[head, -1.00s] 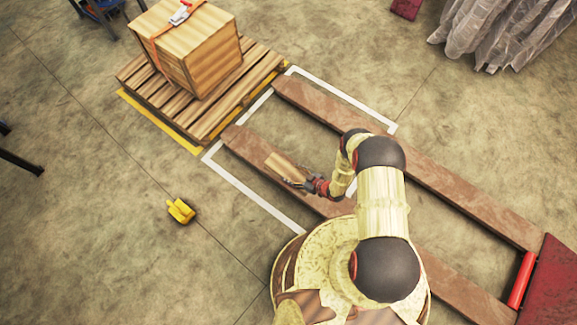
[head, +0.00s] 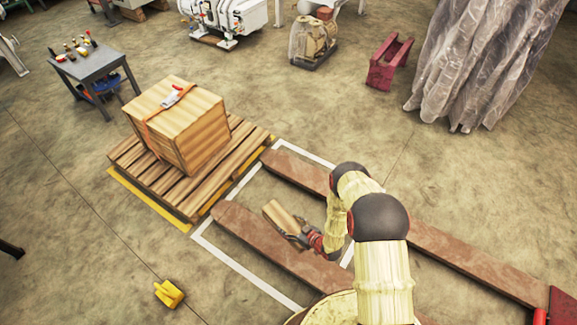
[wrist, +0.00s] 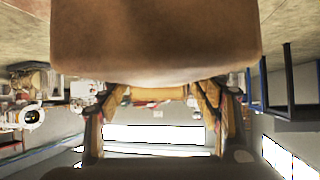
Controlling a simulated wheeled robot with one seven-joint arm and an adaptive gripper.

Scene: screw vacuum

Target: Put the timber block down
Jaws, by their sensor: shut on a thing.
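The timber block (head: 281,215) is a light brown piece of wood in my gripper (head: 300,236). In the head view it appears over the left brown beam (head: 262,243); the height between them cannot be told. In the wrist view the block (wrist: 155,35) fills the upper middle, and the gripper fingers (wrist: 160,100) reach toward it from both sides. My gripper is shut on the block. The block's end inside the fingers is partly hidden.
A wooden pallet (head: 238,165) with a strapped crate (head: 190,135) stands beyond the beams. A second beam (head: 470,260) runs at right. White lines mark the floor around the beams. A yellow object (head: 169,293) lies at lower left. A tool table (head: 93,68) stands at upper left.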

